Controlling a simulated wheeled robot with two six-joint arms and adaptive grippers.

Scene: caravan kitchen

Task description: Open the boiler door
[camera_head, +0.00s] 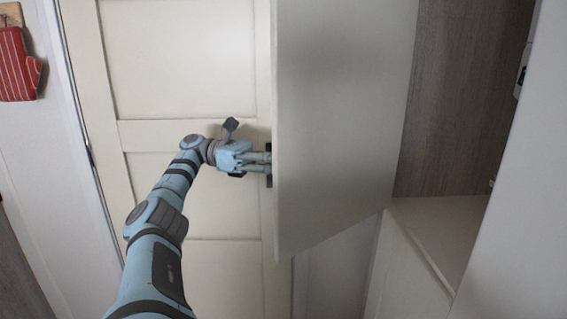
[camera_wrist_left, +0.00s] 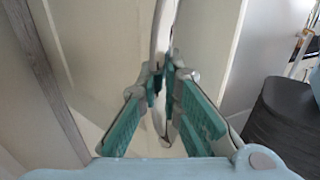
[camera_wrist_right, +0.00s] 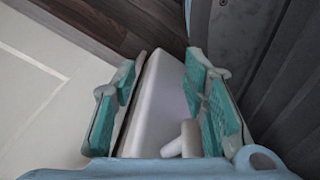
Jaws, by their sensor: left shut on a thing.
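The boiler door (camera_head: 340,110) is a tall, plain off-white panel. It stands swung open, with the cabinet's inside showing to its right in the head view. My left gripper (camera_head: 267,163) is at the door's left edge. In the left wrist view its fingers (camera_wrist_left: 167,85) are closed together on a thin pale handle (camera_wrist_left: 162,35); the handle is mostly hidden in the head view. My right gripper (camera_wrist_right: 162,80) shows only in the right wrist view, low above the floor, with its fingers spread apart.
The open cabinet has a wood-grain back wall (camera_head: 455,100) and a pale ledge (camera_head: 440,225) below. A panelled cream door (camera_head: 185,60) stands behind my left arm. A red striped oven mitt (camera_head: 15,65) hangs at far left. A white wall (camera_head: 520,220) bounds the right.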

